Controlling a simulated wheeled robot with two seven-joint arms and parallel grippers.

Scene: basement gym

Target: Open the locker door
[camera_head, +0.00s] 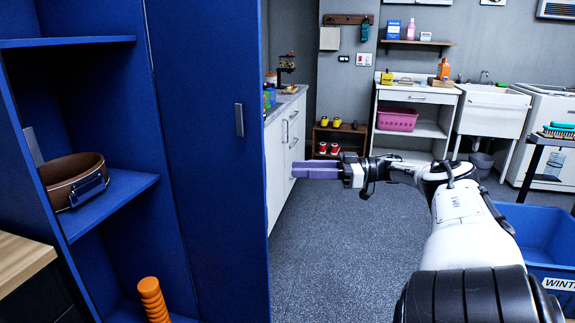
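The blue locker (185,215) fills the left of the head view. Its shelved compartment shows open at the left. A tall flat blue door panel (205,190) with a grey vertical handle (239,120) stands at its right side. My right gripper (294,171) has purple-grey fingers that point left, a little right of the panel's edge and below the handle's height. It appears apart from the handle and the panel. The fingers overlap in this view, so I cannot tell whether a gap lies between them. No object shows in them. My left gripper is not in view.
A brown belt (75,178) lies on a locker shelf, with an orange ridged object (153,300) below. White cabinets (287,140) stand behind the panel. A blue bin (545,245) is at the right. Grey floor (340,255) is clear between.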

